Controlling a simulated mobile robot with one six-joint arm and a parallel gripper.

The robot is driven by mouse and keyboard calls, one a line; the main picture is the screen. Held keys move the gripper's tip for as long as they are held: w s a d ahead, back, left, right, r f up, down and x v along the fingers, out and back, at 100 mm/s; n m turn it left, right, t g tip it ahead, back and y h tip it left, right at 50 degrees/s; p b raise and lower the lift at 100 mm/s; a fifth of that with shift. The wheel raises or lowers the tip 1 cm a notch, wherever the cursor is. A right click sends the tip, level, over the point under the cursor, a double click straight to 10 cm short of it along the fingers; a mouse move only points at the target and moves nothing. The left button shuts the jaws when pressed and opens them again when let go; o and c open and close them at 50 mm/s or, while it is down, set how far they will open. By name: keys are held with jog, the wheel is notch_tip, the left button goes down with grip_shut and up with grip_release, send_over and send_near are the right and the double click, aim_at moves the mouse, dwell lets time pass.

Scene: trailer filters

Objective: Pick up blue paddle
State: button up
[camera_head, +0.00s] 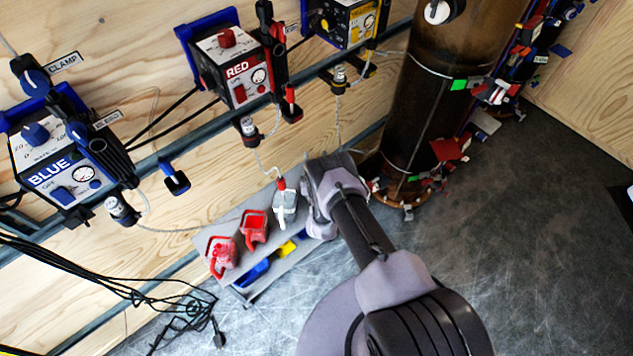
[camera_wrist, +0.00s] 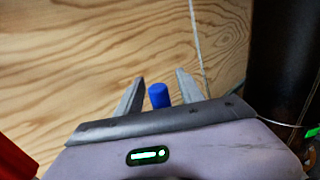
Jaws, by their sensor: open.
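A blue rounded handle end (camera_wrist: 159,96), likely of the blue paddle, stands between the two fingers of my gripper (camera_wrist: 158,80) in the wrist view. The fingers are open, with a gap visible on both sides of it. The rest of the blue thing is hidden behind the gripper body. In the head view my gripper (camera_head: 318,190) is at the right end of the grey rack, beside a grey-white scoop-like piece with a red top (camera_head: 284,203). The fingertips and the blue handle are hidden there.
Two red scoop-like pieces (camera_head: 253,229) (camera_head: 221,256) sit in the grey rack (camera_head: 236,217), with blue (camera_head: 256,270) and yellow (camera_head: 286,248) pieces below. The rusty cylinder (camera_head: 428,100) stands close right. Control boxes (camera_head: 235,65) hang on the plywood wall. Cables (camera_head: 150,290) lie lower left.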

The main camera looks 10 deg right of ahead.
grip_shut()
